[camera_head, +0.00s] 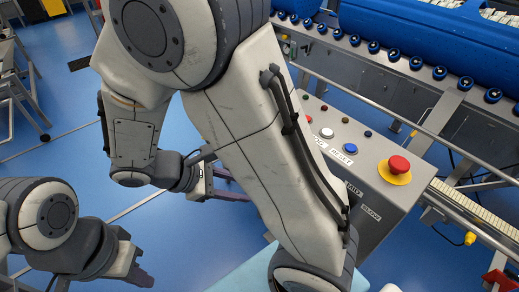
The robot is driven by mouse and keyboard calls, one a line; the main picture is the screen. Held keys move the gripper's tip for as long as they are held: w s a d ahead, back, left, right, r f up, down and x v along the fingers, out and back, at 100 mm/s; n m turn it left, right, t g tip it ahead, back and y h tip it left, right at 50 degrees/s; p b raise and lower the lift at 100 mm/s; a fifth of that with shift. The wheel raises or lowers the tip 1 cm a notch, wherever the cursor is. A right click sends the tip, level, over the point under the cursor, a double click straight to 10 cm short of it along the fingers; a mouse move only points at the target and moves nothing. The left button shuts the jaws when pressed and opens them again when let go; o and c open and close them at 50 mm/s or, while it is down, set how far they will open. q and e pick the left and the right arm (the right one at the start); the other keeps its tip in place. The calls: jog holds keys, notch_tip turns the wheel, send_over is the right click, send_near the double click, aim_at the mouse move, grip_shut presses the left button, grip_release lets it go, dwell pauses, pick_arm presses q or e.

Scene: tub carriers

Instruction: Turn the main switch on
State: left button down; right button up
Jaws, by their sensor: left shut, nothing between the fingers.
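The grey control box (378,205) stands right of centre. Its sloped top carries a red mushroom button (399,165) on a yellow collar, a blue button (350,148), a white button (327,132) and small lamps. I cannot make out a main switch; my large arm link covers the box's left part. My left gripper (141,279) is at the lower left, shut and empty, well away from the box. My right gripper (232,185) is left of the box, behind my arm link; its two fingers show apart, with the tips partly hidden.
A conveyor with blue tubs (440,35) and blue rollers runs behind the box. A metal rail and a beige slatted track (465,203) lie to the right. A pale blue surface (240,272) is at the bottom. Blue floor (190,240) is open on the left.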

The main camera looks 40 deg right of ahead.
jog(key=w+d+f+n+t+h+b, duration=0.4)
jog(key=w+d+f+n+h+b, duration=0.35)
jog(key=w+f, duration=0.4)
pick_arm(q)
notch_tip(320, 180, down, 7)
jog(key=p, duration=0.2)
pick_arm(e)
jog(key=w+d+h, duration=0.1)
jog(key=d, duration=1)
jog(key=shift+w+d+r, duration=0.15)
jog(key=shift+d+r, duration=0.15)
jog(key=shift+r, duration=0.05)
pick_arm(q)
jog(key=shift+f, duration=0.1)
pick_arm(e)
grip_shut()
